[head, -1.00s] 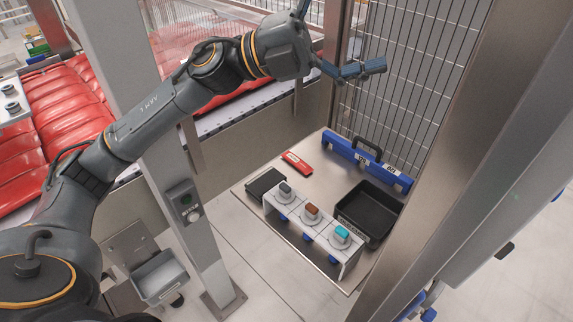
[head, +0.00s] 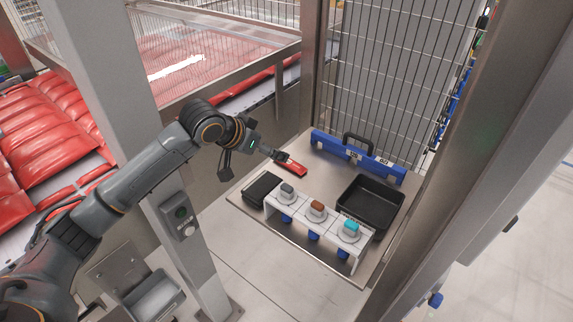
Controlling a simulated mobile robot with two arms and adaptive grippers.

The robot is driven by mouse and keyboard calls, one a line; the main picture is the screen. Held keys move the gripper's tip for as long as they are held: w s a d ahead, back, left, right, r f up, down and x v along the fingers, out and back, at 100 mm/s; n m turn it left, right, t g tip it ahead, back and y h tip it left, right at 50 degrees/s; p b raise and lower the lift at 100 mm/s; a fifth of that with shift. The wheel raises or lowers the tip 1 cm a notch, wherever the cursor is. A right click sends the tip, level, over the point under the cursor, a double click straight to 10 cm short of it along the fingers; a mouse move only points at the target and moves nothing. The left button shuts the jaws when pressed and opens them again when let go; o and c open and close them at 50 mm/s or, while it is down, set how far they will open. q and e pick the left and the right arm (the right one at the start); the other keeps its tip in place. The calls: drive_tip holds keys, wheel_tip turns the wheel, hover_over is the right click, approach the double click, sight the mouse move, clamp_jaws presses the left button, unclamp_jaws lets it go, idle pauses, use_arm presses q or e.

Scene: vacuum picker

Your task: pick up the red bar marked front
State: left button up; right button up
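The red bar (head: 295,169) lies on the metal table (head: 318,183), behind the white stand. It has a pale mark that is too small to read. My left gripper (head: 281,156) is at the bar's upper left end, reaching in from the left, with its fingertips at or touching that end. The fingers are small and partly overlap the bar, so I cannot tell whether they are closed on it. My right gripper is not in view.
A white stand (head: 331,229) carries grey, brown-red and teal pieces on round mounts. A black box (head: 261,188) stands left, a black tray (head: 385,183) right. A blue bar tool (head: 384,169) lies along the back by the mesh fence (head: 395,75). A post (head: 128,110) stands at left.

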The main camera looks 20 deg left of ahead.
use_arm(q)
approach(293, 160)
drive_tip(key=shift+w+d+f+p, duration=0.15)
drive_tip(key=shift+w+f, duration=0.1)
drive_tip(key=shift+w, duration=0.3)
drive_tip(key=shift+w+d+f+p, duration=0.15)
drive_tip(key=shift+w+f, duration=0.15)
drive_tip(key=shift+w, duration=0.2)
drive_tip(key=x, duration=0.3)
drive_tip(key=p+x, duration=0.1)
drive_tip(key=shift+s+f, duration=0.1)
drive_tip(key=shift+f, duration=0.45)
drive_tip(key=shift+w+d+f, duration=0.15)
drive_tip(key=shift+w+f, duration=0.15)
drive_tip(key=shift+s, duration=0.1)
drive_tip(key=c, duration=0.9)
drive_tip(key=shift+r, duration=0.15)
